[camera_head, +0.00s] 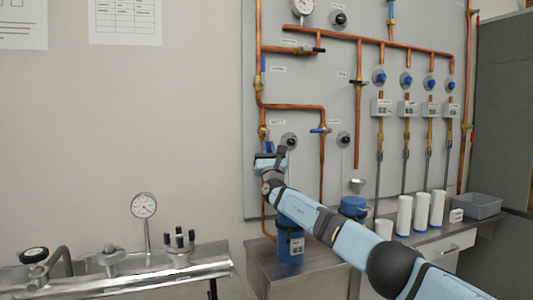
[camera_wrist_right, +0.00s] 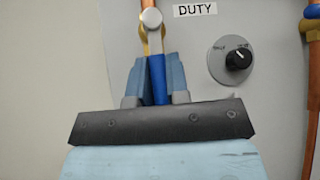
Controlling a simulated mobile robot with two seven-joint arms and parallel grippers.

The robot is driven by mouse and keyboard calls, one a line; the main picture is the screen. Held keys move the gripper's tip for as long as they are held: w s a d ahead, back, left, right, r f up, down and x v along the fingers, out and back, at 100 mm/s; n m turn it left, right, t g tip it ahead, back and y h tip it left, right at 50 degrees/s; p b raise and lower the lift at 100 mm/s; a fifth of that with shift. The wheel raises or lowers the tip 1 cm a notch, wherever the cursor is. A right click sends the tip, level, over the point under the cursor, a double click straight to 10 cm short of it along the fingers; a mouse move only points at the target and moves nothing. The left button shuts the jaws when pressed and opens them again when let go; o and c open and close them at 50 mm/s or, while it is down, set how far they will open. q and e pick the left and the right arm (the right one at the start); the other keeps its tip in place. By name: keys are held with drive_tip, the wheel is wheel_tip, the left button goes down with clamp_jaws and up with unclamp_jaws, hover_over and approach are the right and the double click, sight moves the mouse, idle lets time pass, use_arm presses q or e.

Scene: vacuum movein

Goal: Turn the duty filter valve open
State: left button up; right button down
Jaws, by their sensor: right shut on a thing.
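The duty filter valve (camera_head: 263,132) sits on a vertical copper pipe at the left of the wall panel. In the wrist view its round pivot (camera_wrist_right: 151,18) is at the top, left of the "DUTY" label (camera_wrist_right: 195,10). Its blue lever (camera_wrist_right: 157,80) points down from the pivot. My right gripper (camera_head: 267,158) is at the valve, shut on this lever; its two fingers (camera_wrist_right: 157,75) stand on either side of it. The lever's lower end is hidden by the gripper. My left gripper is not in view.
A black knob (camera_wrist_right: 238,60) is just right of the lever. Another valve with a horizontal blue lever (camera_head: 320,130) is further right. A blue filter housing (camera_head: 290,243) is below my gripper. White cylinders (camera_head: 421,212) and a grey bin (camera_head: 478,206) stand on the bench.

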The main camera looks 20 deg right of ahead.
drive_tip(key=shift+r, duration=0.1)
drive_tip(key=c, duration=1.1)
unclamp_jaws()
